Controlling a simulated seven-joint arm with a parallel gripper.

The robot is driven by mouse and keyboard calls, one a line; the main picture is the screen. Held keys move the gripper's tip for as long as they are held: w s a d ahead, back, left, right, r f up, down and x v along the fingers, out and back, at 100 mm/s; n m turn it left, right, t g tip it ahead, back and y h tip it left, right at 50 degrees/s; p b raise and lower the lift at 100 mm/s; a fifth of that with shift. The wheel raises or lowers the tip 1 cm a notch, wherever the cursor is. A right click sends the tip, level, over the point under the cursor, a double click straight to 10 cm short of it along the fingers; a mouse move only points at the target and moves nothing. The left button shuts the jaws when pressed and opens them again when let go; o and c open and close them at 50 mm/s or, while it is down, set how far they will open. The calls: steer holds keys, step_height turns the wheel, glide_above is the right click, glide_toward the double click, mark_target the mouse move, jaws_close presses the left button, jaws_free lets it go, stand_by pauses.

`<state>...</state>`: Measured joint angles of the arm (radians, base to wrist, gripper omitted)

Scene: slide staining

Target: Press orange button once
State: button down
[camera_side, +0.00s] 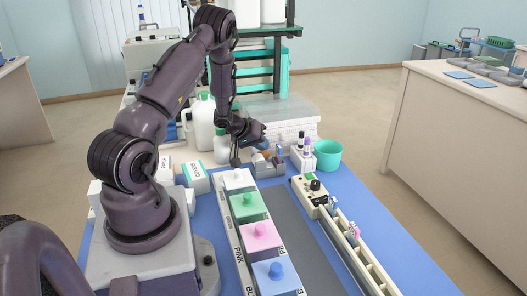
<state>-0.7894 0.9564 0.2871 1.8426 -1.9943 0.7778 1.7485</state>
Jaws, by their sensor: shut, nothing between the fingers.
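My gripper (235,161) is shut and empty. It points down just above the white box (239,180) at the far end of a row of coloured boxes. I cannot make out an orange button in this view; one may be too small or hidden behind my arm. A small cream control unit (311,190) with a black knob stands right of the row, at the far end of a long cream rack (362,258). My gripper is to the left of this unit and apart from it.
Green (248,208), pink (261,236) and blue (276,279) knobbed boxes line up toward the front. A grey holder (268,168), small bottles (303,152) and a teal cup (328,154) stand behind. The blue mat (395,235) is clear at right.

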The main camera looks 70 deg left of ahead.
steer(key=shift+f, duration=0.3)
steer(key=shift+r, duration=0.15)
stand_by(0.4)
steer(key=shift+r, duration=1.05)
steer(key=shift+r, duration=0.15)
steer(key=shift+r, duration=2.4)
